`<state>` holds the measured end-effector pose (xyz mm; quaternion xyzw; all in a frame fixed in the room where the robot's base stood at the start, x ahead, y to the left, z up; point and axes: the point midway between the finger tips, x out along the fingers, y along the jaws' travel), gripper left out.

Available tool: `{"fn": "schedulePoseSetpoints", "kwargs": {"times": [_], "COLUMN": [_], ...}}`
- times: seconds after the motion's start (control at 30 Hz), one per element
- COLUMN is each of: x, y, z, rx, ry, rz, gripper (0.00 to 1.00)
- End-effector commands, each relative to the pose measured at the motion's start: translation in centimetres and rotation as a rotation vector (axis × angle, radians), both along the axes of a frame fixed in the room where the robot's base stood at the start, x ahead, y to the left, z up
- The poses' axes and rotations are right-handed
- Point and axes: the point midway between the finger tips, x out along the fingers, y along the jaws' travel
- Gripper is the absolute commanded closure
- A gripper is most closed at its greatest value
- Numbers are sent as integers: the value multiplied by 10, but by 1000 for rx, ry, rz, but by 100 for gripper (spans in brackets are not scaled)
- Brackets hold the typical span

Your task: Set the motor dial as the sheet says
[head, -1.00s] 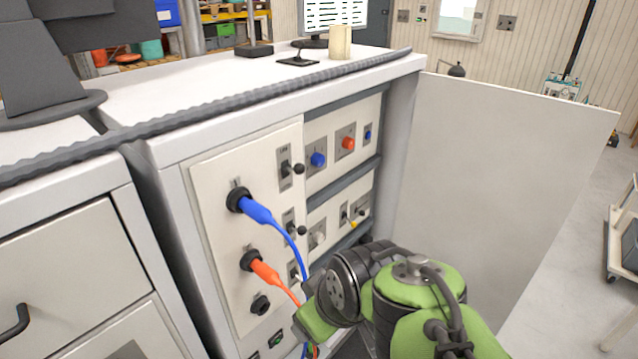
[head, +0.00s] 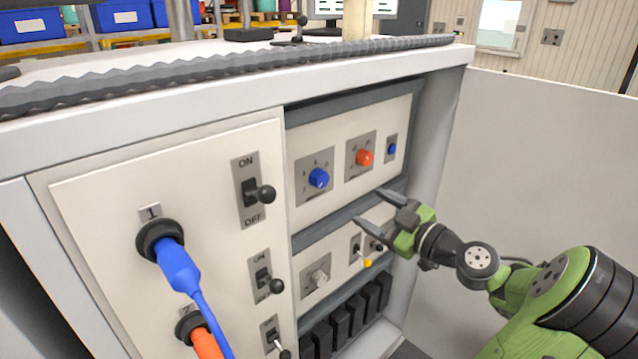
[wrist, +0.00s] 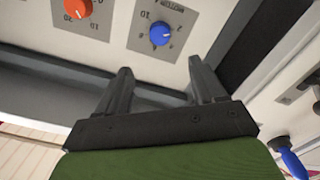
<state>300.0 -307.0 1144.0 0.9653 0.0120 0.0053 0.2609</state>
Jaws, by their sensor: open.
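A blue dial (head: 318,178) sits on a grey plate on the upper panel of the cabinet, with an orange dial (head: 364,158) to its right. The wrist view shows the blue dial (wrist: 162,34) on a numbered plate lettered "MOTOR", upside down; the orange dial (wrist: 77,9) is cut by the top edge. My gripper (head: 369,206) is open and empty in front of the panels, below and to the right of the blue dial, touching neither dial. Its two fingers (wrist: 160,70) point toward the panel. I cannot make out a readable sheet.
Left of the dials are black-knobbed ON/OFF switches (head: 252,193) and a blue plug (head: 176,265) with its cable. A small blue knob (head: 392,148) is right of the orange dial. A lower panel has a white dial (head: 319,278) and a yellow-tipped lever (head: 366,262).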

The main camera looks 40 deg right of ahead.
Motion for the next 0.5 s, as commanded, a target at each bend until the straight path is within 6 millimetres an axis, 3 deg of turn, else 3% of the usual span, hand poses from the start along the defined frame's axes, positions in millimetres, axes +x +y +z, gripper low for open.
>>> {"fn": "schedulePoseSetpoints", "kwargs": {"times": [0.3,0.5], "x": [81,125], "y": [5,6], "z": [1,1], "rx": [2,2], "ry": [1,1], "rz": [8,6], "gripper": [32,32]}}
